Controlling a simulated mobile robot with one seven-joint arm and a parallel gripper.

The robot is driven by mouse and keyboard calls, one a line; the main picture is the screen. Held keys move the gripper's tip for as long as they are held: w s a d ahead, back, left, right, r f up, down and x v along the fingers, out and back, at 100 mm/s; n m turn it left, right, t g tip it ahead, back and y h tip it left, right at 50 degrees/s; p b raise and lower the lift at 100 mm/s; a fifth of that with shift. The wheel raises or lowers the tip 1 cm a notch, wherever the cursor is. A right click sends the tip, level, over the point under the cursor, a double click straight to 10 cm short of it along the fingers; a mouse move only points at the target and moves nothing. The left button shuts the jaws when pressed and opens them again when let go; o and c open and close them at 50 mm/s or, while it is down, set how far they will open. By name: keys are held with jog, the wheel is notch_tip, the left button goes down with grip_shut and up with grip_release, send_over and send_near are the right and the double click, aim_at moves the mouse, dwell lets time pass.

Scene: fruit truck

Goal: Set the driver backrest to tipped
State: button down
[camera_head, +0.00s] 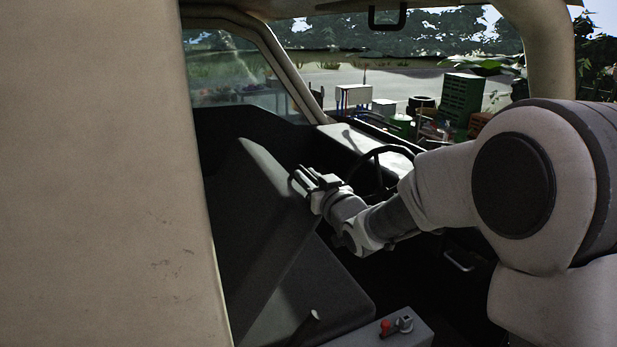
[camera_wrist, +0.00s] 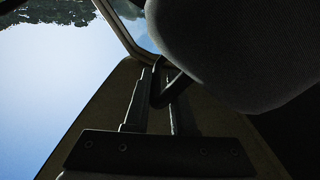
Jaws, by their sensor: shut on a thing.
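The driver backrest (camera_head: 262,205) is a dark grey panel inside the cab. In the head view it leans to the right, over the seat cushion (camera_head: 335,283) and toward the steering wheel side. My gripper (camera_head: 300,182) is at its upper edge, close to the right corner, and is shut on it. In the wrist view the two fingers of my gripper (camera_wrist: 158,75) reach up beside a dark, rounded fabric part (camera_wrist: 235,50), apparently the backrest. The exact contact is in shadow. The lower joint of the backrest is hard to make out.
The steering wheel (camera_head: 378,165) and dashboard lie behind my wrist. The pale door pillar (camera_head: 100,180) fills the left. Crates stand outside beyond the windscreen.

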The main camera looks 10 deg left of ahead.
aim_at(291, 188)
jog(key=shift+w+d, duration=0.15)
jog(key=shift+d, duration=0.15)
jog(key=shift+n, duration=0.5)
jog(key=shift+s+a+r+b, duration=0.55)
jog(key=shift+s+a+r, duration=0.15)
jog(key=shift+a+r, duration=0.3)
jog(key=shift+s+a+r+b, duration=0.5)
jog(key=shift+s+a+r, duration=0.2)
jog(key=shift+a+r, duration=0.2)
jog(key=c, duration=0.9)
grip_release()
jog(key=shift+f, duration=0.4)
jog(key=shift+s+d, duration=0.1)
jog(key=shift+s, duration=0.1)
jog(key=b+v, duration=0.3)
jog(key=v, duration=1.4)
